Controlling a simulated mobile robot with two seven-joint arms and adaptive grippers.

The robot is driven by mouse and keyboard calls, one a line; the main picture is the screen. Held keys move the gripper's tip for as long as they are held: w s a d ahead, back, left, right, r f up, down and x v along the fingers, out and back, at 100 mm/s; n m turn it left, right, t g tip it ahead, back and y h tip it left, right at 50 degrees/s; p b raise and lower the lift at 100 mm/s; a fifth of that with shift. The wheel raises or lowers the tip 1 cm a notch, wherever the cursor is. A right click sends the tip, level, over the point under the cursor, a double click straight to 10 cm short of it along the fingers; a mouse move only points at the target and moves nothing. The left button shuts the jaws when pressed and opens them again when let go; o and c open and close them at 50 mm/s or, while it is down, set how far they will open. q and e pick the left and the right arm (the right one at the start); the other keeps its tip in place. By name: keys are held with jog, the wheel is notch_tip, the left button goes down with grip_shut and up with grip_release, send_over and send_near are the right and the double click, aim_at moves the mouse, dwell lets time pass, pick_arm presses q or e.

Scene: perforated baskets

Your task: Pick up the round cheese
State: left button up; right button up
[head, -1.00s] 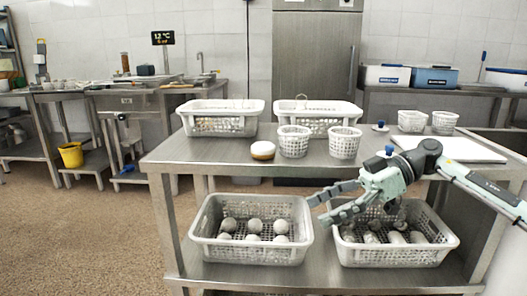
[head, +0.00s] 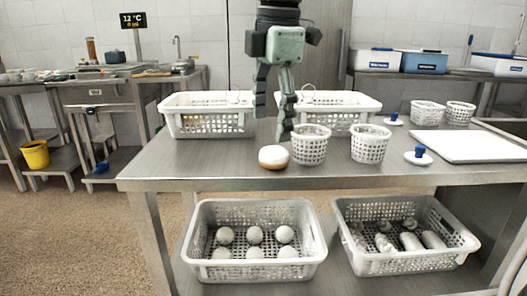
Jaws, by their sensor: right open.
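The round cheese (head: 273,157), with a white top and an amber side, sits on the steel table's upper top near its front edge, just left of a small white perforated basket (head: 311,146). My right gripper (head: 272,116) points down above and behind the cheese, between the large back baskets. Its two dark fingers are apart and nothing is between them. The right fingertip hangs close to the small basket's rim; I cannot tell whether they touch. My left gripper is out of view.
Large white baskets stand at back left (head: 209,124) and back right (head: 352,124). Another small basket (head: 370,145), a blue-knobbed white lid (head: 418,157) and a white board (head: 466,146) lie to the right. The top left of the cheese is clear. Filled crates stand on the lower shelf.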

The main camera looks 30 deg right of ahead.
aim_at(273, 151)
notch_tip(273, 151, down, 2)
jog(key=shift+s+d+f, duration=0.1)
jog(key=shift+s+d, duration=0.05)
jog(key=f, duration=0.3)
jog(key=w+f, duration=0.1)
jog(key=shift+d+f, duration=0.35)
jog(key=shift+c, duration=0.6)
jog(key=c, duration=1.2)
